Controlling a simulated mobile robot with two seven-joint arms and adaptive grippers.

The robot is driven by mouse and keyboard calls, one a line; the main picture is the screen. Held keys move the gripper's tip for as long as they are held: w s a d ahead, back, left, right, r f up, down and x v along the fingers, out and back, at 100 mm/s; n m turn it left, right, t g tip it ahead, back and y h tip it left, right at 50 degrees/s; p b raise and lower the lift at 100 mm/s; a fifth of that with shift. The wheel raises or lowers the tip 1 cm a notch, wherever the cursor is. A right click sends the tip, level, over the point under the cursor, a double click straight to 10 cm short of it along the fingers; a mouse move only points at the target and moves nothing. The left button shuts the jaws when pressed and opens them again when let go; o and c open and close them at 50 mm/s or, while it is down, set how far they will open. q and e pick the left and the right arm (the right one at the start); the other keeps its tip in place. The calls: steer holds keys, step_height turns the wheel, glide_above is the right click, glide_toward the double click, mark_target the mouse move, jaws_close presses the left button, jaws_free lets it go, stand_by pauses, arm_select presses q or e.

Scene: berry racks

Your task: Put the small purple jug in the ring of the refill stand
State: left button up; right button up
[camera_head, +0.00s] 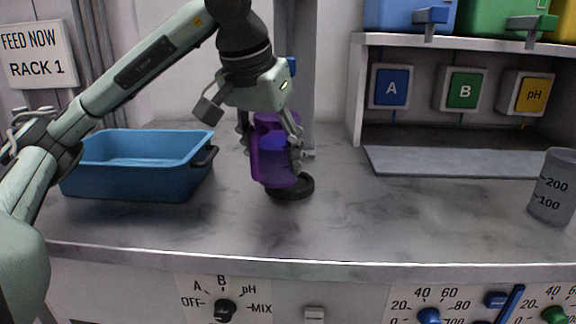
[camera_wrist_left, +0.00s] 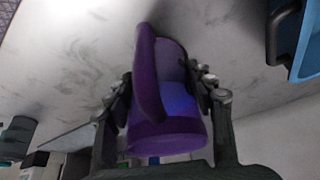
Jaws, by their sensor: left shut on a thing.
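The small purple jug (camera_head: 268,170) is see-through, with blue showing inside it. My left gripper (camera_head: 272,148) comes down from above and is shut on the jug, one finger on each side. In the left wrist view the jug (camera_wrist_left: 165,130) sits between both fingers, its handle toward the camera. A black ring (camera_head: 303,188) lies low at the counter, behind and slightly right of the jug's bottom, which hides part of it. I cannot tell whether the jug's bottom is above the ring or in it. My right gripper is not in view.
A blue tub (camera_head: 130,180) stands to the left on the grey counter (camera_head: 390,220). A grey upright post (camera_head: 295,100) rises behind the gripper. A rack with A, B and pH labels (camera_head: 464,90) stands at the right, and a grey measuring beaker (camera_head: 552,190) at the far right. The front middle is clear.

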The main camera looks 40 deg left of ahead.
mark_target(288, 162)
arm_select(q)
steer(key=w+f, duration=0.2)
steer(key=w, duration=0.2)
steer(key=shift+w+a+f, duration=0.2)
steer(key=shift+a+f, duration=0.2)
steer(key=shift+w+f, duration=0.2)
steer(key=shift+f, duration=0.15)
steer(key=o, duration=1.5)
